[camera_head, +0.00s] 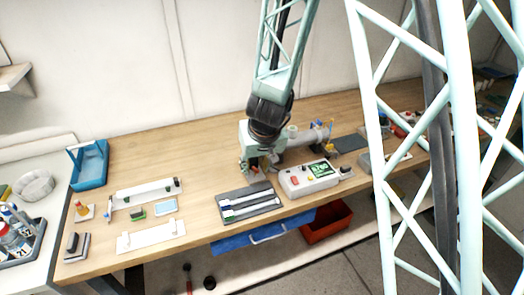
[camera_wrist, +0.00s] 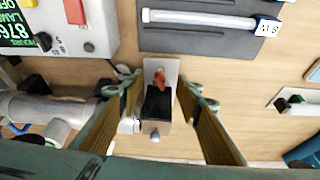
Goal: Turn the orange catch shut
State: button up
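The orange catch (camera_wrist: 157,83) shows in the wrist view on a pale metal plate, at the end of a black block (camera_wrist: 156,103). My gripper (camera_wrist: 160,90) is open, with one finger on each side of the catch and block. A gap shows on both sides, and nothing is held. In the head view my gripper (camera_head: 257,172) is low over the bench, just left of the grey cylindrical reactor (camera_head: 303,138). The catch cannot be made out clearly there. Part of the reactor (camera_wrist: 48,109) shows at the left of the wrist view.
A white control box (camera_head: 308,178) with a green display stands right of my gripper. A dark tray (camera_head: 262,213) with white tubes lies in front. A blue bin (camera_head: 88,165) and several small items are at the left. Bare wood (camera_head: 205,175) lies left of my gripper.

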jog(key=shift+n+b, duration=0.6)
jog(key=shift+b, duration=0.45)
jog(key=p+v, duration=0.9)
jog(key=v, duration=0.4)
jog(key=shift+d+r, duration=0.25)
jog(key=shift+d, duration=0.05)
jog(key=shift+s, duration=0.1)
jog(key=shift+c, duration=0.8)
jog(key=shift+p, duration=0.3)
jog(key=c, duration=0.3)
jog(key=r+n+g+h+p, duration=0.1)
jog(key=n+g+p, duration=0.3)
jog(key=p, duration=0.7)
send_over(256, 168)
jog(key=shift+r, duration=0.1)
